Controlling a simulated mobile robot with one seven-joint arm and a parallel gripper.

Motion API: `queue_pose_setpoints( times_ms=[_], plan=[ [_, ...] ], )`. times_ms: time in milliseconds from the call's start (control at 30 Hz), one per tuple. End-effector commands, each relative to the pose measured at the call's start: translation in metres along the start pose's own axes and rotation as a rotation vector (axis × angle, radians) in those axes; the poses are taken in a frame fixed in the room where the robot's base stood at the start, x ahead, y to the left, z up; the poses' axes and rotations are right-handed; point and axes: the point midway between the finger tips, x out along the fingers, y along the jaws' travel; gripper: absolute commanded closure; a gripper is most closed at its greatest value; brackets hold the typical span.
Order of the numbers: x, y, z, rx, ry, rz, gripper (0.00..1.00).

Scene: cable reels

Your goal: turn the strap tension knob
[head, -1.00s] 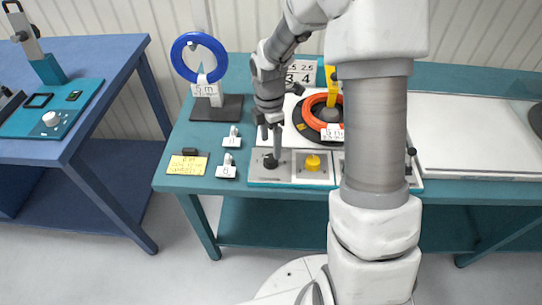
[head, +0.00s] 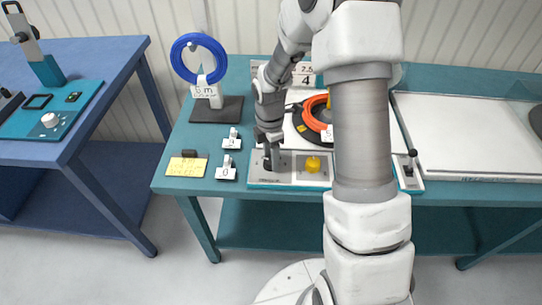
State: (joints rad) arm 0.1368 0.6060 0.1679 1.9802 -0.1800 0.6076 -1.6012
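A panel (head: 290,182) along the front of the teal bench carries a dark knob (head: 268,165) on its left part and a yellow knob (head: 313,164) to the right of it. I cannot read which one is marked as strap tension. My gripper (head: 270,153) points down at the dark knob, with its fingertips at or just above the knob's top. It hides part of the knob. Whether the fingers touch it, and how wide they stand, is too small to tell.
An orange cable reel (head: 316,112) lies behind the panel, partly hidden by my arm. A blue reel (head: 198,58) stands at the back left. Small switches (head: 227,169) and a yellow note (head: 187,167) lie left of the panel. A black-topped lever (head: 411,160) stands at right.

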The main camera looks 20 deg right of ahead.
Motion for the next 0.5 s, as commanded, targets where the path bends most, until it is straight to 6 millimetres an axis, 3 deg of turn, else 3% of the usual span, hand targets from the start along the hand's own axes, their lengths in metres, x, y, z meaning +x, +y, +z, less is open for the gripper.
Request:
queue_pose_setpoints(
  times_ms=[33,167,500],
  plan=[
    [-0.0002,-0.0001,0.0000,0.000,0.000,0.000,0.77],
    [-0.0002,0.0000,0.0000,0.000,0.000,0.000,1.00],
    [-0.0003,-0.0001,-0.0001,0.043,0.002,0.000,1.00]
  ],
)
